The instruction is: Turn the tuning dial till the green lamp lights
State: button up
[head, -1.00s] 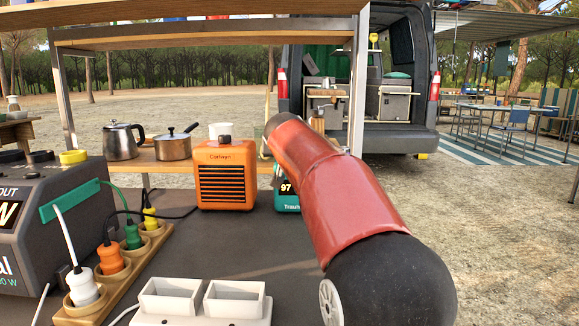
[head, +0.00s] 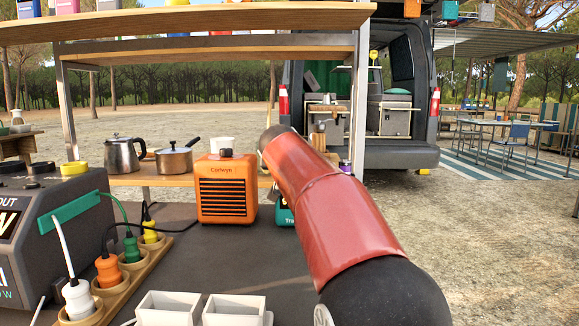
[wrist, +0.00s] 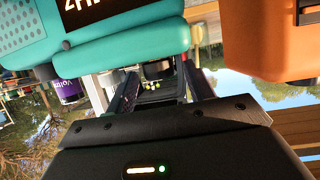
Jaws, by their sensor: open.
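A teal device (head: 283,214) stands on the dark table in the head view, mostly hidden behind my red arm. In the wrist view the teal device (wrist: 135,30) fills the upper left, with part of a dark display and a speaker grille of small holes. A small dark knob (wrist: 43,73) shows at its lower left edge; I cannot tell whether it is the tuning dial. No lit green lamp shows on the device. My gripper (wrist: 160,88) is open, its two dark fingers apart below the device's edge. I cannot tell whether they touch it. The head view hides my gripper behind my arm.
An orange box (head: 227,188) stands just left of the teal device and also shows in the wrist view (wrist: 270,40). A grey unit (head: 50,235), a wooden socket strip (head: 125,285) with plugs and white trays (head: 168,310) occupy the left and front. A shelf (head: 200,22) overhangs behind.

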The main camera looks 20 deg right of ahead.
jog(key=v, duration=0.7)
jog(key=shift+s+b, duration=0.2)
jog(key=shift+b, duration=0.15)
jog(key=shift+a+r, duration=0.1)
